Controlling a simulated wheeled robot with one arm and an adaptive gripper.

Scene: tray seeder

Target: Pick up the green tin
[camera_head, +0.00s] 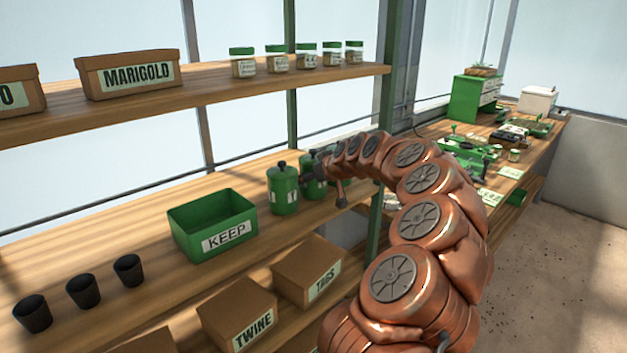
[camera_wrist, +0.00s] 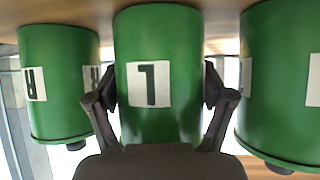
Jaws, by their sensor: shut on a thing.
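Three green tins show in the wrist view, which looks upside down. The middle tin (camera_wrist: 160,45) has a white label with one dark letter and stands between the two fingers of my gripper (camera_wrist: 160,100). The fingers are shut on its sides. A tin with an R-like label (camera_wrist: 60,60) is on the left, and a larger-looking tin (camera_wrist: 275,70) is on the right. In the head view, one tin (camera_head: 284,195) stands clear on the shelf. My gripper (camera_head: 316,172) partly hides a tin (camera_head: 317,193) just right of it. I cannot tell whether the held tin touches the shelf.
A green KEEP box (camera_head: 185,235) and several black pots (camera_head: 83,291) stand left on the same shelf (camera_head: 150,215). An upper shelf (camera_head: 210,92) holds jars and a MARIGOLD box (camera_head: 100,85). A green post (camera_head: 377,215) is close right of my gripper.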

